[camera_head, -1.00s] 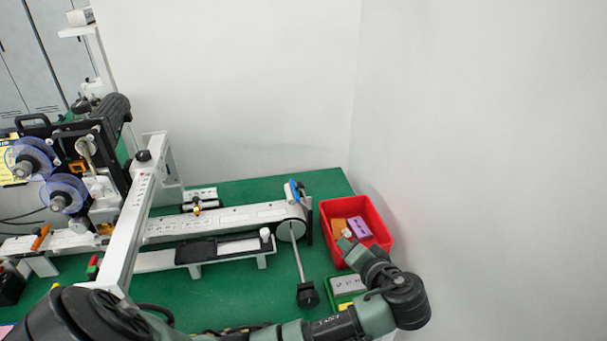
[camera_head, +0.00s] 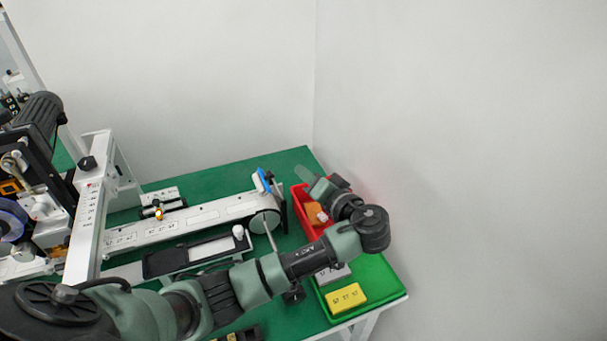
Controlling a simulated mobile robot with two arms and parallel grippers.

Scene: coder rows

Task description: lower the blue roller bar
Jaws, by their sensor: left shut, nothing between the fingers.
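The blue roller bar (camera_head: 264,181) is a short blue piece with a white side. It stands tilted upward at the right end of the long white conveyor (camera_head: 190,222), above its round end roller. My left arm crosses the front of the picture from the left and bends back at the right. My left gripper (camera_head: 304,173) is shut and empty, to the right of the blue bar and apart from it. It points left toward the bar, above the back of the red bin. My right gripper is not in view.
The red bin (camera_head: 298,201) stands right of the conveyor end, partly hidden by my arm. A green tray (camera_head: 382,285) with a yellow block (camera_head: 346,298) and a grey block is in front. A labelling machine (camera_head: 40,170) fills the left. White walls stand behind and right.

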